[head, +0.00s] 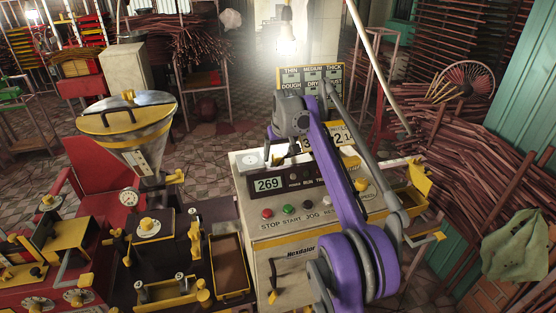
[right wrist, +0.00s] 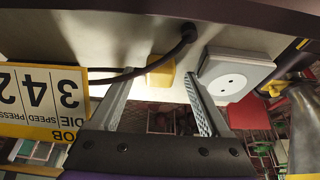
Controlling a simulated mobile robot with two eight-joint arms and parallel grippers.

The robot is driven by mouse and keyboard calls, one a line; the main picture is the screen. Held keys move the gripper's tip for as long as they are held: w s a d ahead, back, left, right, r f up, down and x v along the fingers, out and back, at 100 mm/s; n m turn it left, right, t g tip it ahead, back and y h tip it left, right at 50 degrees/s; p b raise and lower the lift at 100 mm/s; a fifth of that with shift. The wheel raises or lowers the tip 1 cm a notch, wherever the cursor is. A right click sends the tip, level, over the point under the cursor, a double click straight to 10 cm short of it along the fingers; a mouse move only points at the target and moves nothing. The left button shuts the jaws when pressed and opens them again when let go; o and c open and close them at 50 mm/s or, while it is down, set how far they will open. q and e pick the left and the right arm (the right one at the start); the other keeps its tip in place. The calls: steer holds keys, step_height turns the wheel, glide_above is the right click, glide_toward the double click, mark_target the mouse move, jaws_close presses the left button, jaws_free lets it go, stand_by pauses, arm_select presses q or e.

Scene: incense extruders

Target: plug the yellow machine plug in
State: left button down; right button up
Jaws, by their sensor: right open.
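The yellow plug (right wrist: 161,72) shows in the right wrist view on the pale machine top, with a dark cable running from it. My right gripper (right wrist: 160,88) is open, its two fingers on either side of the plug in the picture; I cannot tell if they touch it. The pale socket block (right wrist: 232,75), with two small holes, is just right of the fingers there. In the head view the socket block (head: 253,161) is on the back left of the machine top, and my right gripper (head: 275,148) is beside it. The plug is hidden there. My left gripper is out of view.
The control machine (head: 268,213) has a 269 display and several buttons. A numbered card (head: 343,135) and a tall sign (head: 313,76) stand behind my arm. A metal hopper (head: 130,125) stands to the left. Bundled sticks (head: 470,170) fill the right side.

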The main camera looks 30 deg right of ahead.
mark_target(278, 156)
steer(key=shift+c, duration=0.3)
jaws_close()
